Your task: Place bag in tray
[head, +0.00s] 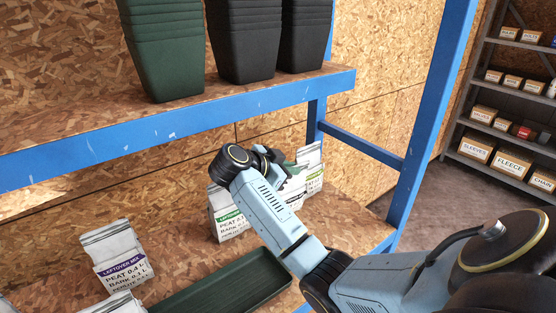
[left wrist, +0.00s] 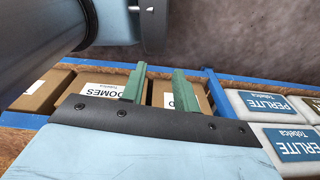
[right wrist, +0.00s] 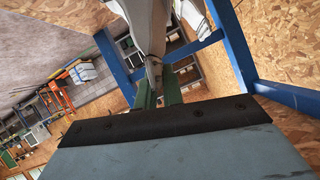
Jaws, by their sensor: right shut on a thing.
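A long dark green tray (head: 262,262) lies on the lower wooden shelf, at the bottom middle of the head view. My right gripper (head: 287,184) is above and behind it, among white bags, with its wrist covering part of them. In the right wrist view its green fingers (right wrist: 158,93) are shut on the narrow end of a pale bag (right wrist: 148,28). A green-labelled bag (head: 229,228) stands left of my right arm, and another bag (head: 312,166) shows right of the gripper; I cannot tell which is held. My left gripper (left wrist: 158,88) is open and empty.
A purple-labelled bag (head: 118,270) stands left of the tray, with another bag (head: 120,303) at the bottom edge. The blue upper shelf edge (head: 180,128) and post (head: 425,110) bound the space. Stacked pots (head: 243,40) stand above. Boxes (left wrist: 103,89) and perlite bags (left wrist: 262,105) are near my left gripper.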

